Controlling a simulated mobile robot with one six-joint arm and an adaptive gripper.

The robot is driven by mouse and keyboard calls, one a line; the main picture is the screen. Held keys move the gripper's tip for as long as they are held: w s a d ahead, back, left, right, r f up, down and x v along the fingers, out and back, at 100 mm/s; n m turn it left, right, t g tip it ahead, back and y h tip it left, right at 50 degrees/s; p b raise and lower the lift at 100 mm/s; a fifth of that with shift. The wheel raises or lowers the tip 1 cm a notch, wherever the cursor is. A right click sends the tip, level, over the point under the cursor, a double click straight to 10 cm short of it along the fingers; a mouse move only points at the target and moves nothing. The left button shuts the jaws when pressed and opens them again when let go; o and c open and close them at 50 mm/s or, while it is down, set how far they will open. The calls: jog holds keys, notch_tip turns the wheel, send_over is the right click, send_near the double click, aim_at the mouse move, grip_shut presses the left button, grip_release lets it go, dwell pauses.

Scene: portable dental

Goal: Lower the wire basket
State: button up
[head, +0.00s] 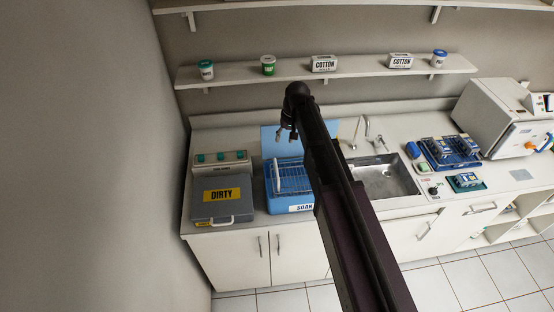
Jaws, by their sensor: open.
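The wire basket (291,177) sits at the blue soak tub (278,201), with its pale handle standing up on the left. How deep it sits in the tub is hard to tell. The tub carries a "SOAK" label, and a light blue lid or panel (270,138) stands upright behind it. My gripper (286,135) is small in the picture, above the back of the tub and in front of the blue panel. It is open and appears empty, apart from the basket. My arm hides the right side of the tub and basket.
A grey "DIRTY" box (222,210) stands left of the tub. A sink (384,177) with a faucet (367,126) lies to the right, then blue trays (450,153) and a white machine (497,115). A shelf (345,75) with cups and cotton boxes runs above.

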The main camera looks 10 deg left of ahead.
aim_at(276, 166)
jog(key=shift+f, duration=0.1)
dwell(0.4)
jog(key=a+f+b, duration=0.1)
jog(key=f+b, duration=0.8)
jog(key=a+f+b, duration=0.1)
jog(key=f+b, duration=0.3)
jog(key=shift+s+a+f+b, duration=0.15)
jog(key=shift+s+a+b, duration=0.2)
dwell(0.4)
dwell(0.4)
grip_shut()
